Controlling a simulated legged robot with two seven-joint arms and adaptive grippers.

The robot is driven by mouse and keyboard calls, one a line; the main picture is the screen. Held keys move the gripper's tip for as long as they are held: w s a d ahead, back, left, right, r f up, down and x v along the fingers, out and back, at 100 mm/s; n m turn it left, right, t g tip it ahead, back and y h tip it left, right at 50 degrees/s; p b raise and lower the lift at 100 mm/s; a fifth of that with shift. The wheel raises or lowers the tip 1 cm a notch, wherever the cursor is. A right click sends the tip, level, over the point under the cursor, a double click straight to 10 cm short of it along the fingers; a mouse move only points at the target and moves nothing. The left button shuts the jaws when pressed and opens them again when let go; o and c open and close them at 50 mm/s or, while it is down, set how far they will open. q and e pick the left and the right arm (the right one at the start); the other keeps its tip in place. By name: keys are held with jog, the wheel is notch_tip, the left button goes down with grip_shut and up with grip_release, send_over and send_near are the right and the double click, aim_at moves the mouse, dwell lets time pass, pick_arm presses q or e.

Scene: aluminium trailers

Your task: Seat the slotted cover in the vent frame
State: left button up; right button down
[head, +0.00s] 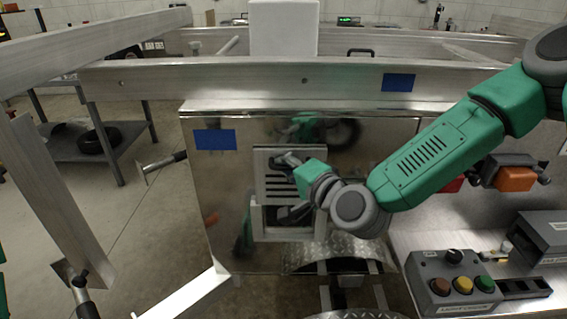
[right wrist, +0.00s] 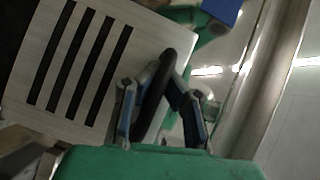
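The slotted cover (head: 275,187) is a pale metal plate with several dark slots. In the head view it stands across the upper part of the vent frame (head: 257,222), whose dark lower opening is partly uncovered. My right gripper (head: 288,160) is at the cover's face. In the right wrist view the cover (right wrist: 75,62) fills the upper left, tilted in the picture. There the right gripper's fingers (right wrist: 164,82) close around a dark handle (right wrist: 153,100) beside the slots. Whether the cover touches the frame is hard to tell. My left gripper is out of view.
The frame sits on a shiny metal box (head: 225,170) with a blue patch (head: 215,139). A trailer beam (head: 300,80) runs above it. A button box (head: 453,285) and other equipment stand at lower right. Open floor lies left of the box.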

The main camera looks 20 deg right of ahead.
jog(key=shift+f+b, duration=4.3)
jog(key=shift+f, duration=1.35)
jog(key=c, duration=1.6)
grip_release()
jog(key=shift+c, duration=0.2)
jog(key=shift+s+d, duration=0.1)
jog(key=shift+s, duration=0.2)
send_near(277, 199)
jog(key=v, duration=0.4)
jog(key=shift+s+d, duration=0.25)
jog(key=shift+f, duration=0.1)
